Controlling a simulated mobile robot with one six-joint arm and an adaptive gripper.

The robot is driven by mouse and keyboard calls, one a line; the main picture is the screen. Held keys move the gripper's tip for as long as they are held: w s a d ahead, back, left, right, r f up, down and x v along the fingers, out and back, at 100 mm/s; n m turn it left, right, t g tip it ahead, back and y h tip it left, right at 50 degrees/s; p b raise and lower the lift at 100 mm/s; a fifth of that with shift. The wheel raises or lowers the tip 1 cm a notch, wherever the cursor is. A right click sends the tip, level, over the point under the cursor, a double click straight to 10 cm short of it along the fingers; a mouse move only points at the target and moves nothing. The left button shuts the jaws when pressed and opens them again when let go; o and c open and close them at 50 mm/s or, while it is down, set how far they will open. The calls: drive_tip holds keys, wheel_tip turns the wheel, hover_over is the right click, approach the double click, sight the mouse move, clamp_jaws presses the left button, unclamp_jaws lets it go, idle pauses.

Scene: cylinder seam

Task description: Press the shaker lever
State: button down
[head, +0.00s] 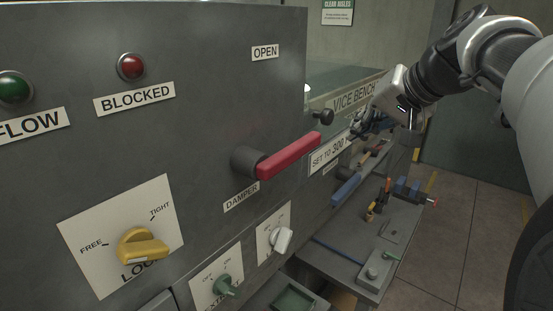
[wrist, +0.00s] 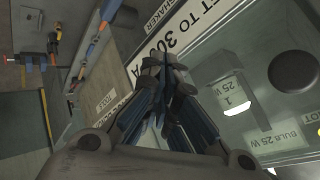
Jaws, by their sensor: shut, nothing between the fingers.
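A blue lever (head: 346,187) juts from the right part of the grey panel in the head view, below the "SET TO 300" sign. A small label (head: 330,168) is above it, too small to read there. The wrist view shows a white "SHAKER" label (wrist: 149,20) beside the "SET TO 300" sign. My gripper (head: 356,130) is by the right end of that sign, above and apart from the blue lever. In the wrist view my gripper's fingers (wrist: 166,68) are together and empty. I cannot tell surely which part in the wrist view is the lever.
A red damper lever (head: 289,155) and a dark knob (head: 323,117) stick out left of my gripper. A yellow lock knob (head: 143,248) and a white knob (head: 281,239) are lower. A bench (head: 400,215) with several tools lies below right. Floor is clear at the right.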

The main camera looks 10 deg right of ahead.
drive_tip(key=shift+f, duration=0.15)
drive_tip(key=b, duration=0.7)
hover_over(352, 188)
wheel_tip(352, 188, down, 8)
drive_tip(key=shift+w+f, duration=0.15)
drive_tip(key=shift+f, duration=0.1)
drive_tip(key=shift+f+b, duration=0.1)
drive_tip(key=shift+b, duration=0.2)
idle(0.5)
drive_tip(key=shift+f+b, duration=0.3)
drive_tip(key=shift+f+b, duration=1.05)
drive_tip(key=shift+f, duration=0.25)
idle(1.0)
drive_tip(key=shift+s+a+f+b, duration=0.1)
drive_tip(key=shift+s+f+b, duration=0.1)
drive_tip(key=shift+f+b, duration=0.8)
idle(0.6)
idle(0.3)
drive_tip(key=shift+w+r+p, duration=0.2)
drive_tip(key=shift+r+p, duration=0.95)
drive_tip(key=shift+r, duration=0.15)
drive_tip(key=shift+w+r+p, duration=0.15)
drive_tip(key=shift+r+p, duration=0.95)
drive_tip(key=shift+r, duration=0.15)
